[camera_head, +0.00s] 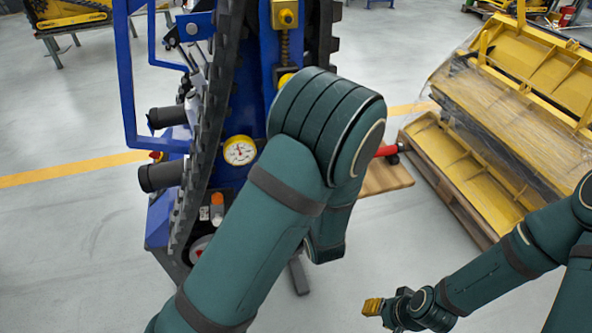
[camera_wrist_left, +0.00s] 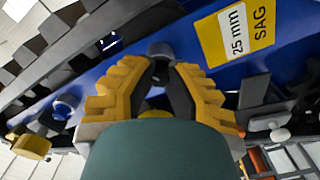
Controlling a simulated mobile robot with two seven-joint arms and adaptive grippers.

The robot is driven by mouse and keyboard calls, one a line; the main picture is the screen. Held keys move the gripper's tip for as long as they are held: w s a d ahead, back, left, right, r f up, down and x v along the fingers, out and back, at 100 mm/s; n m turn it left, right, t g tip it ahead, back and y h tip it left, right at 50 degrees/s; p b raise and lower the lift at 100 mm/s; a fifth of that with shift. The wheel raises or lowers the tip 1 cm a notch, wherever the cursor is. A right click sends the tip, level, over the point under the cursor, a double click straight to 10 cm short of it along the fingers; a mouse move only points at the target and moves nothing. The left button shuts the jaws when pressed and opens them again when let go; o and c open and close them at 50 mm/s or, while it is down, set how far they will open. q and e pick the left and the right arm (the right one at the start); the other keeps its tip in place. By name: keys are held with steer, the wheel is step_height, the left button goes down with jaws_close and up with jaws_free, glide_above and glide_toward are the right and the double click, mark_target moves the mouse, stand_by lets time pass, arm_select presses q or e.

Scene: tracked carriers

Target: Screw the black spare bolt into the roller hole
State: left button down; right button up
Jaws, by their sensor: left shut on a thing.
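In the left wrist view my left gripper (camera_wrist_left: 160,78), with yellow fingers and dark pads, is shut on a dark round-headed piece, which looks like the black spare bolt (camera_wrist_left: 160,49). It is held in front of the blue carrier frame (camera_wrist_left: 195,72). I cannot tell whether its end is in the roller hole, as the hole is hidden. In the head view my left arm covers the left gripper and the bolt. My right gripper (camera_head: 372,306) is at the lower right over the floor, away from the carrier; its jaw opening is too small to read.
The black rubber track (camera_head: 208,130) runs along the blue carrier. A round gauge (camera_head: 239,151) sits beside it. A "25 mm SAG" label (camera_wrist_left: 235,31) is right of the held piece. Yellow metal parts (camera_head: 515,65) stand on a pallet at right. The floor at left is clear.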

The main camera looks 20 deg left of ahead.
arm_select(q)
steer(key=m+p, duration=0.3)
steer(key=m, duration=0.5)
steer(key=m+p, duration=0.5)
steer(key=m, duration=0.5)
